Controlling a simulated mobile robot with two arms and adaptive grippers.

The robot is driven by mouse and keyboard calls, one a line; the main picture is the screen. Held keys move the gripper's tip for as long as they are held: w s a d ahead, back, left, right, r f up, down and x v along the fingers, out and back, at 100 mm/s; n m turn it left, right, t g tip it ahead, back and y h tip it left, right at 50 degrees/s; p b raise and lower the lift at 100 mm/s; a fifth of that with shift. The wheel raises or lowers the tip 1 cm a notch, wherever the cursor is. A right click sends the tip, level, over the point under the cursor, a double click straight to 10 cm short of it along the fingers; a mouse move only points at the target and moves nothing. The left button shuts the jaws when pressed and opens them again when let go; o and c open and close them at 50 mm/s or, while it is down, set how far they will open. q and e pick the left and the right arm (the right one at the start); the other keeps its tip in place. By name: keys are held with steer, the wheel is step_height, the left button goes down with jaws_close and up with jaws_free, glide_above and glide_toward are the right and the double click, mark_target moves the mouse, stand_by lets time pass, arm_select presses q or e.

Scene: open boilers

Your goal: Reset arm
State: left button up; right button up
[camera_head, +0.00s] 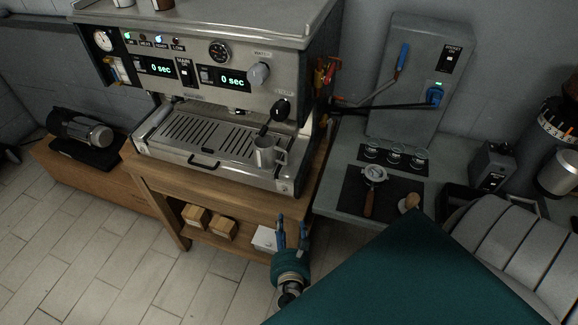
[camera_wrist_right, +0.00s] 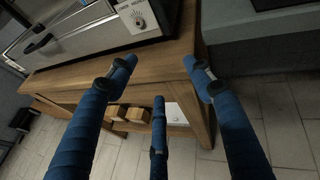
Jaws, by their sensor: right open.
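My right gripper (camera_head: 291,222) is in the lower middle of the head view, in front of the wooden stand that carries the espresso machine. Its blue fingers point away from me and are spread, with nothing between them. In the right wrist view the three blue fingers of this gripper (camera_wrist_right: 160,75) are apart and empty, with the stand's edge and lower shelf beyond them. My left gripper does not show in either view.
The espresso machine (camera_head: 210,140) has a metal cup (camera_head: 267,153) on its tray. A grey side counter (camera_head: 335,185) holds a portafilter (camera_head: 373,176). A grey box (camera_head: 415,75) with blue-handled levers stands behind. Boxes (camera_head: 222,228) sit on the lower shelf. Tiled floor (camera_head: 120,265) is clear at left.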

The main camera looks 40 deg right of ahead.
steer(key=s+f+m+g+y+b, duration=0.1)
steer(key=s+f+m+g, duration=0.15)
steer(key=s+f, duration=0.45)
steer(key=s+f+m+g+y+b, duration=0.1)
steer(key=s+f+m+g+y, duration=0.2)
steer(key=f, duration=0.7)
steer(key=s+f+m+g+b, duration=0.1)
steer(key=s+f+m, duration=0.45)
steer(key=f, duration=0.35)
steer(key=s+a+f+m+g+y+b, duration=0.1)
steer(key=s+a+f+m+g+y, duration=0.1)
steer(key=s+f+m, duration=0.4)
steer(key=s+a+f+m+g+y+b, duration=0.1)
steer(key=s+a+f+m+g+y, duration=0.1)
steer(key=s+f+m, duration=0.5)
steer(key=s+a+m, duration=0.1)
steer(key=s+m, duration=0.2)
steer(key=s, duration=0.3)
steer(key=shift+s+m+b, duration=0.4)
